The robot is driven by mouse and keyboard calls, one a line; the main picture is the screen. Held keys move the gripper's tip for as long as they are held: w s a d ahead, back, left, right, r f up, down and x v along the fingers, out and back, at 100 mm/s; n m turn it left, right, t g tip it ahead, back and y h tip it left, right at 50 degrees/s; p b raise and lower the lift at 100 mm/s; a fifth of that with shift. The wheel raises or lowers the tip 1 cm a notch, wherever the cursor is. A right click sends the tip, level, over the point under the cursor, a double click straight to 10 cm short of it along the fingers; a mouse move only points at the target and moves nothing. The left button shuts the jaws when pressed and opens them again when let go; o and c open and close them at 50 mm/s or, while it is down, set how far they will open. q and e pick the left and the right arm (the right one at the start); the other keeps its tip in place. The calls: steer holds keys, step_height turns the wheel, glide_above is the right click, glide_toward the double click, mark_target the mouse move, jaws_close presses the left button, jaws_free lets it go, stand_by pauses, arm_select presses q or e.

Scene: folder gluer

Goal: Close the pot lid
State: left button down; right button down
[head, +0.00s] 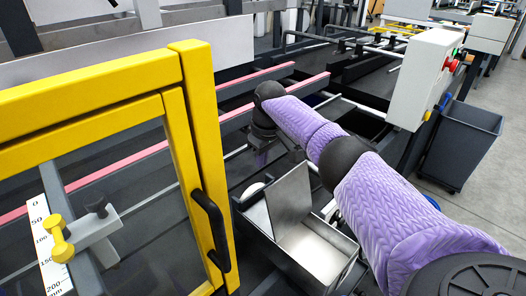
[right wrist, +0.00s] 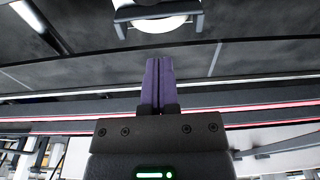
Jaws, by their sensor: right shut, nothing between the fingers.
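The pot is a grey metal box (head: 286,256) in the lower middle of the head view. Its flat lid (head: 289,196) stands raised and steeply tilted, so the pale inside shows. My right gripper (head: 261,158) is beyond and above the lid, pointing down, and looks apart from it. The gripper is small and dark there. In the right wrist view its two purple fingers (right wrist: 158,84) are together with nothing between them. My left gripper is not in view.
A yellow-framed clear guard door (head: 205,150) with a black handle stands left of the pot. Pink-edged rails (head: 275,84) run behind my right arm. A white control box (head: 424,78) and a dark bin (head: 461,145) are at right.

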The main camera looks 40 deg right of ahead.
mark_target(286, 199)
steer(key=s+f, duration=0.1)
steer(key=s+f+p, duration=0.1)
steer(key=s, duration=0.1)
steer(key=shift+s+d+f, duration=0.2)
steer(key=shift+s+f, duration=0.05)
steer(key=shift+f, duration=0.05)
stand_by(0.3)
